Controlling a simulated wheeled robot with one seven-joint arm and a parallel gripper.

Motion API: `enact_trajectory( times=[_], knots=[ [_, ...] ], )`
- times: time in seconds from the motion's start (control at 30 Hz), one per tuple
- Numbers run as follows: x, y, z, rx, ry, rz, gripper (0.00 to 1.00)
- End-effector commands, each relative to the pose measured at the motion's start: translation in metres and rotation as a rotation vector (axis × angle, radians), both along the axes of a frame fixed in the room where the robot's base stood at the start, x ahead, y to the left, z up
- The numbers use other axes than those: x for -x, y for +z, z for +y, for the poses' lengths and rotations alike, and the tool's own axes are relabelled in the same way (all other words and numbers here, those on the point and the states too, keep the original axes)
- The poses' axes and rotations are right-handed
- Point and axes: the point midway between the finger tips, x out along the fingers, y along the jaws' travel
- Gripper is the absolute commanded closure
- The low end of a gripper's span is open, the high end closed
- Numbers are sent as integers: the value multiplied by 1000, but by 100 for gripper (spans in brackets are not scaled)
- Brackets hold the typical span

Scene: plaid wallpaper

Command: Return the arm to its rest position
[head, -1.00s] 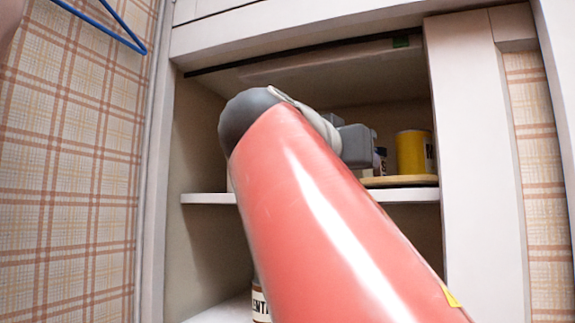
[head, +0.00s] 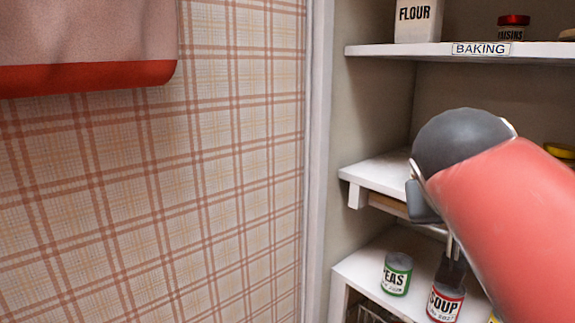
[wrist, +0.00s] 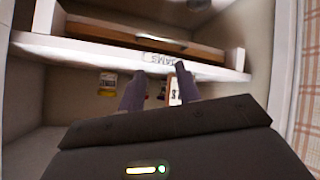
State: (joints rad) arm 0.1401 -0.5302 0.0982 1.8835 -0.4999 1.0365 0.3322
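My red arm with its dark grey joint enters from the right in the head view and reaches toward the pantry shelves. A shelf edge with a jams label (wrist: 168,60) lies just beyond the fingertips in that view.
A peas can (head: 396,275) stands left of the soup can on the lower shelf. Above are a middle shelf (head: 375,172) and a baking shelf (head: 385,50) with a flour box (head: 418,20) and a raisins jar (head: 512,28). Plaid wall at left has a hanging cloth (head: 90,45).

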Motion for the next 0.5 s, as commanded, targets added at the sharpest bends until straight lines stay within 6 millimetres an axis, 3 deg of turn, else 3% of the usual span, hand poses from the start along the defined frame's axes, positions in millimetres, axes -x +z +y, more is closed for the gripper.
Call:
enact_trajectory(
  times=[0.03, 0.1, 0.2, 0.33, 0.5],
  knots=[
    [11, -34, 13, -50, 64, 65, 67],
    [26, -80, 30, -122, 142, 141, 67],
    [49, -136, 53, -217, 236, 225, 67],
    [74, -185, 74, -309, 315, 291, 67],
    [88, -210, 85, -361, 353, 321, 67]
  ],
)
